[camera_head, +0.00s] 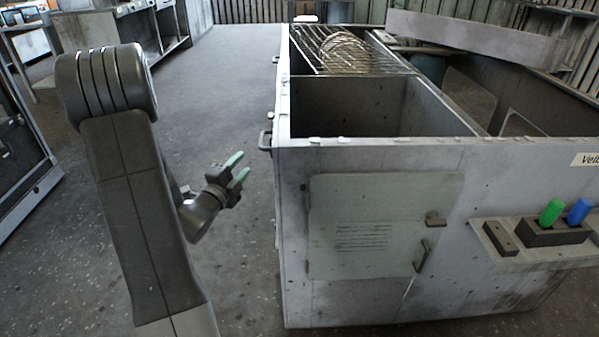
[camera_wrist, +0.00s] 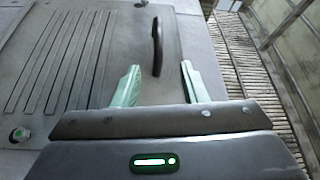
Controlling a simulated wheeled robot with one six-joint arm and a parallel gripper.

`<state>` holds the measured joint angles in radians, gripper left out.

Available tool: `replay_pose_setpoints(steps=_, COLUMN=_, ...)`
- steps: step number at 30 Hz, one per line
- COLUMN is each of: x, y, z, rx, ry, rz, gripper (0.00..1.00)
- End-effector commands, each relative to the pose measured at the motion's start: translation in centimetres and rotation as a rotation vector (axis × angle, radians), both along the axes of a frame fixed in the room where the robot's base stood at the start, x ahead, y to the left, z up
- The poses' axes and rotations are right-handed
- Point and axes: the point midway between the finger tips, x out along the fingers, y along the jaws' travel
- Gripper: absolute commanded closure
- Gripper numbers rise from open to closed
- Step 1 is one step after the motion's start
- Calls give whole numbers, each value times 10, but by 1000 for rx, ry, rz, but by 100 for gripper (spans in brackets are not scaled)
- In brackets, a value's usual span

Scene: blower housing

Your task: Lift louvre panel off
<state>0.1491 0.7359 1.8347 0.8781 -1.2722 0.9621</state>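In the wrist view, a grey panel with long parallel louvre slots (camera_wrist: 62,62) fills the left side. A dark upright bar handle (camera_wrist: 157,45) stands on the panel to the right of the slots. My gripper (camera_wrist: 157,84) is open and empty, its green fingertips on either side of the handle's line. The handle shows beyond the tips; I cannot tell the exact gap. In the head view, my gripper (camera_head: 239,166) is left of the grey housing (camera_head: 290,230). The housing's left face is mostly hidden there; a small handle (camera_head: 266,138) sticks out from it.
The housing's front has a closed hatch (camera_head: 375,215) with a latch and handle. Its top is open, with a wire grille (camera_head: 345,50) at the back. A shelf (camera_head: 540,255) holds a green and a blue cylinder. The floor (camera_head: 225,80) left of the housing is clear.

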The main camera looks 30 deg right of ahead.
Motion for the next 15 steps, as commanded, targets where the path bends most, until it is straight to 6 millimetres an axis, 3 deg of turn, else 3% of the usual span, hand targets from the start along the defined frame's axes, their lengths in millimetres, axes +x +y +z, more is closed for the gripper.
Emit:
replay_pose_setpoints(steps=9, x=32, y=-49, z=4, rx=-1, ry=-2, rz=-4, gripper=60)
replay_pose_setpoints(steps=15, x=45, y=-67, z=6, rx=0, ry=0, rz=-2, gripper=60)
